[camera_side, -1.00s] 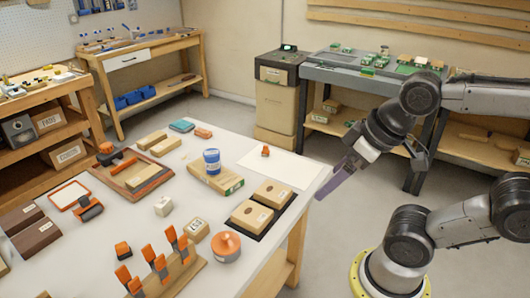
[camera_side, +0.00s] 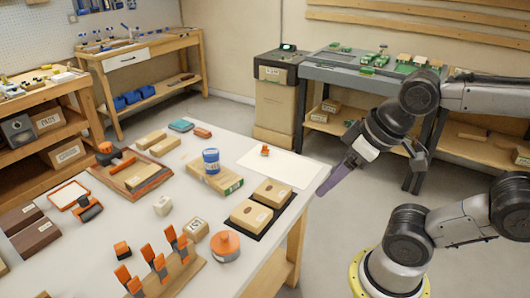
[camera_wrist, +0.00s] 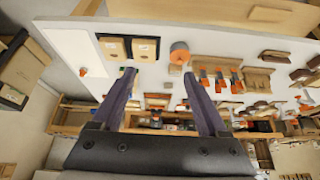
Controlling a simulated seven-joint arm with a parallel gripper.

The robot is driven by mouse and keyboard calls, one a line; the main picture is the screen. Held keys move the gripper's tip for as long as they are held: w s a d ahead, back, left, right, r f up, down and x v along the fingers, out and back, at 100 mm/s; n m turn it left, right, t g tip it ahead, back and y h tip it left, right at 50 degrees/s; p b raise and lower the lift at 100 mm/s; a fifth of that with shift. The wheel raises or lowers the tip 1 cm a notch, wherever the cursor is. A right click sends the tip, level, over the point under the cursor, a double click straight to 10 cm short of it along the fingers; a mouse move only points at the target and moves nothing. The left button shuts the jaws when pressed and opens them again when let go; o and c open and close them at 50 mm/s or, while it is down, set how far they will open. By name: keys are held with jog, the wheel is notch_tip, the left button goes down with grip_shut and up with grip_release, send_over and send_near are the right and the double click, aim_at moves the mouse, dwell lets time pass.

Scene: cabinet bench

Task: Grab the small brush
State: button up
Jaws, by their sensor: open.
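My gripper (camera_side: 322,192) has long purple fingers and hangs just beyond the right edge of the white table (camera_side: 165,225). In the wrist view my gripper (camera_wrist: 157,72) is open, with nothing between its fingers. A small orange item (camera_side: 265,150) stands on a white sheet (camera_side: 283,166) near the table's back right corner; it could be the small brush, but it is too small to tell. It also shows at the left in the wrist view (camera_wrist: 83,72), apart from the fingers. Several orange-topped tools stand in a wooden rack (camera_side: 185,272) at the table's front.
Two tan blocks sit on a black tray (camera_side: 283,218) near the right edge. A blue-and-white cup (camera_side: 211,161) stands on a flat box (camera_side: 226,183). A round orange-topped piece (camera_side: 225,245) is nearer the front. Another bench (camera_side: 345,75) stands behind. The white sheet has free room.

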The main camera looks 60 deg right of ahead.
jog(key=w+d+r+m+t+h, duration=0.1)
jog(key=w+d+r+m, duration=0.15)
jog(key=w+r, duration=0.35)
jog(key=w+d+r+m+h, duration=0.1)
jog(key=w+d+r+m, duration=0.1)
jog(key=w+r+m, duration=0.4)
jog(key=w+d+h, duration=0.1)
jog(key=w+d, duration=0.4)
jog(key=w, duration=0.6)
jog(key=m+g+h, duration=0.1)
jog(key=m+g, duration=0.4)
jog(key=m, duration=0.1)
send_over(265, 146)
jog(key=a, duration=0.3)
notch_tip(265, 146, down, 27)
jog(key=shift+n, duration=0.25)
jog(key=x, duration=0.4)
jog(key=s+x, duration=0.1)
jog(key=x, duration=0.2)
jog(key=shift+a+f, duration=0.1)
jog(key=shift+f, duration=0.05)
jog(key=shift+a+x, duration=0.1)
jog(key=shift+x, duration=1.35)
jog(key=shift+a+x, duration=0.15)
jog(key=shift+x, duration=1.35)
jog(key=shift+s+f, duration=0.1)
jog(key=shift+s, duration=0.1)
grip_shut()
